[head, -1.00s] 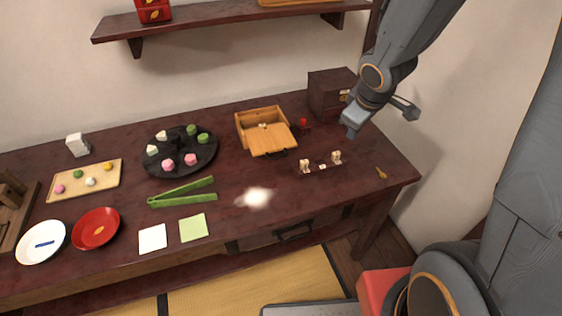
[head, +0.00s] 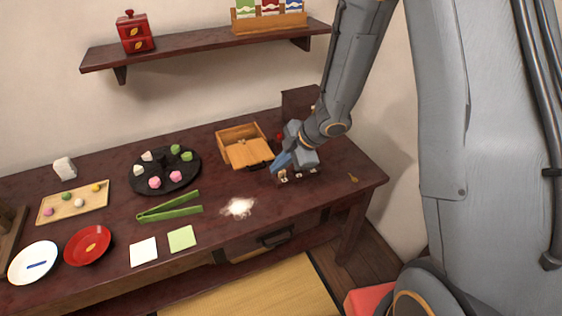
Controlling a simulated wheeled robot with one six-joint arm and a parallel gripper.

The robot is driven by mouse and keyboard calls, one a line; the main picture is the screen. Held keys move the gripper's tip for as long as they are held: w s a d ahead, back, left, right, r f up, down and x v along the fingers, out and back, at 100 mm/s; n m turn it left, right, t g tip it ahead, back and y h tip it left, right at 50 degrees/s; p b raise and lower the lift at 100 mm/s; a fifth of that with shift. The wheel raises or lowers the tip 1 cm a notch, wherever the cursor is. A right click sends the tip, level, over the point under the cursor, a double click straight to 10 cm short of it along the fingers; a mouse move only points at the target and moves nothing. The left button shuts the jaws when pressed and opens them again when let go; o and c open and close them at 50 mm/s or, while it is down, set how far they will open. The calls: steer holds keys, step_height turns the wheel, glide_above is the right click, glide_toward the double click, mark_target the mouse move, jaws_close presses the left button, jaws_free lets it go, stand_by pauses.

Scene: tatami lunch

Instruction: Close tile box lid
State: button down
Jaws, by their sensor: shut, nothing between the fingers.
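The wooden tile box (head: 238,130) stands towards the back of the dark table, right of the round black tray. Its light wooden lid (head: 250,153) lies at the front side, with a dark piece at its front edge. The box is open at the back and a small pale item shows inside. My gripper (head: 279,165) is shut and empty, just right of the lid's front edge and low over the table. I cannot tell whether it touches the lid. My gripper and wrist partly hide a small dark rack with pale pieces (head: 284,178).
A dark cabinet (head: 300,99) stands behind my wrist. A black tray of sweets (head: 166,187), green tongs (head: 170,207) and a white powder patch (head: 239,207) lie left. A small brass item (head: 353,177) lies right. A shelf (head: 205,45) hangs above.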

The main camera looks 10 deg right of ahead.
steer(key=x, duration=0.5)
steer(key=shift+s+f, duration=0.1)
steer(key=shift+w+a+f+p, duration=0.15)
steer(key=shift+w+a+p, duration=0.1)
steer(key=shift+w, duration=0.4)
steer(key=shift+w+a+f+p, duration=0.1)
steer(key=shift+w+p, duration=0.2)
steer(key=shift+w, duration=0.35)
steer(key=shift+w+a+f+p, duration=0.15)
steer(key=shift+w+a+p, duration=0.1)
steer(key=shift+w, duration=0.4)
steer(key=shift+d, duration=0.1)
